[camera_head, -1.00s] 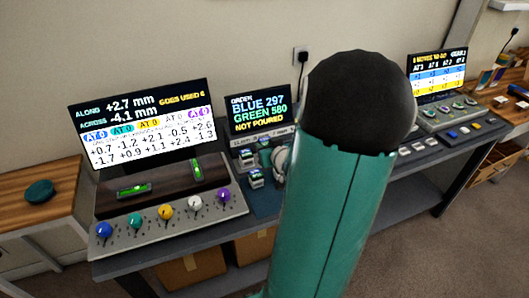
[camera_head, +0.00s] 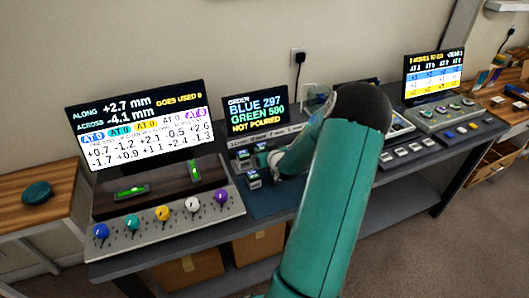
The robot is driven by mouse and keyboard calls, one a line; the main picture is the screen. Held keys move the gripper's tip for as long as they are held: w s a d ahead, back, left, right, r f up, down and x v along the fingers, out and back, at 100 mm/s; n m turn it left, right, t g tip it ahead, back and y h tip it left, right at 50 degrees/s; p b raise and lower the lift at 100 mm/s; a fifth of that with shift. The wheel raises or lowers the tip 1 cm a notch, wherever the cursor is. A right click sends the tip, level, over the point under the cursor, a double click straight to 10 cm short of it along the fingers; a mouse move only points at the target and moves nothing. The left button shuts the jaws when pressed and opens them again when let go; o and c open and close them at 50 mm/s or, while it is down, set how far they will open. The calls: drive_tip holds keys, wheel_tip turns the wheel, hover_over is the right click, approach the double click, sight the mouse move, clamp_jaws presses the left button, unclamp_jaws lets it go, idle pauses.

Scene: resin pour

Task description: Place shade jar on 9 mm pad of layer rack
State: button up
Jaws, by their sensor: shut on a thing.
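The layer rack (camera_head: 264,137) is at the back of the bench, below the order screen, and shows as a pale strip with small millimetre labels. I cannot pick out its 9 mm pad. Small jars with labelled tops (camera_head: 243,161) stand in front of it, with another nearer jar (camera_head: 253,181). My gripper (camera_head: 273,164) is low over the blue mat, just right of these jars. It is shut on a jar, which is mostly hidden by the fingers and wrist.
The order screen (camera_head: 254,111) reads blue 297, green 580, not poured. A levelling console with coloured knobs (camera_head: 163,213) and a large screen (camera_head: 137,122) stand at left. A keyed console (camera_head: 445,117) is at right. My arm hides part of the middle bench.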

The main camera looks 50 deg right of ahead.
drive_tip(key=shift+f, duration=0.4)
drive_tip(key=shift+f, duration=0.1)
drive_tip(key=o, duration=1)
drive_tip(key=shift+f, duration=0.1)
